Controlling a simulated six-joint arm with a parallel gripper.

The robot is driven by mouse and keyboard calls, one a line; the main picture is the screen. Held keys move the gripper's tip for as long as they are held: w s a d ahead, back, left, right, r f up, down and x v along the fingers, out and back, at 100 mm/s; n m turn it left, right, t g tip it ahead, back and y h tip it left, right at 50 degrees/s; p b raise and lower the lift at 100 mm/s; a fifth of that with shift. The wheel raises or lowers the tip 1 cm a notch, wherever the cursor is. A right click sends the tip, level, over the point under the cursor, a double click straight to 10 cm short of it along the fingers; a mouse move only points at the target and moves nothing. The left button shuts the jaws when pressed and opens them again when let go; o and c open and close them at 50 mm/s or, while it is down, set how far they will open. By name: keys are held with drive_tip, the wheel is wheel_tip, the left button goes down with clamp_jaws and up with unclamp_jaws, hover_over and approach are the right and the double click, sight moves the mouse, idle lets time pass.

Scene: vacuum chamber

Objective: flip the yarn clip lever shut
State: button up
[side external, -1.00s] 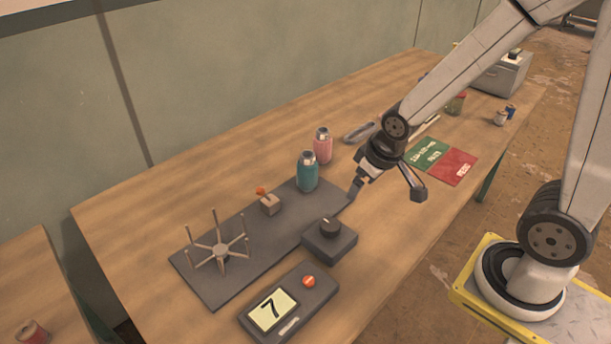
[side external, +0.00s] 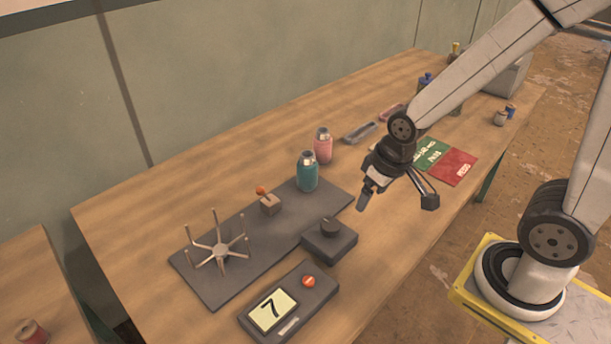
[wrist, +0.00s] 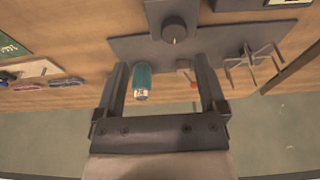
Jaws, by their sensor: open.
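The yarn clip (side external: 270,204) is a small tan block on the dark base plate (side external: 290,235), between the spoked yarn winder (side external: 220,250) and the teal bottle. Its lever ends in an orange knob (side external: 261,190), which sits above the block and leans to the left in the side view. In the wrist view the clip (wrist: 183,65) and its orange knob (wrist: 194,86) show between the fingers, near the right one. My gripper (side external: 363,204) is open and empty, in the air to the right of the plate and apart from the clip.
A teal bottle (side external: 307,172) and a pink bottle (side external: 323,146) stand near the clip. A dial box (side external: 329,240) and a display showing 7 (side external: 272,308) lie in front. Green (side external: 431,154) and red (side external: 453,167) mats lie behind my gripper.

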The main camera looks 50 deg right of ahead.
drive_tip(key=shift+w, duration=0.2)
drive_tip(key=c, duration=0.7)
drive_tip(key=shift+w+a+r+n, duration=0.15)
drive_tip(key=shift+w+n, duration=0.1)
drive_tip(key=shift+n, duration=0.15)
drive_tip(key=c, duration=0.4)
drive_tip(key=w+a+n+g, duration=0.1)
drive_tip(key=w+a+n, duration=0.5)
drive_tip(key=w+n, duration=0.4)
drive_tip(key=shift+w+r+n+h, duration=0.3)
drive_tip(key=shift+w+h, duration=0.1)
drive_tip(key=shift+w, duration=0.7)
drive_tip(key=w+a+f+n+h, duration=0.1)
drive_tip(key=w+a+n+h, duration=0.1)
drive_tip(key=w+a+n, duration=0.7)
drive_tip(key=shift+w+a+f+n, duration=0.15)
drive_tip(key=shift+w+a+n, duration=0.25)
drive_tip(key=shift+n, duration=0.9)
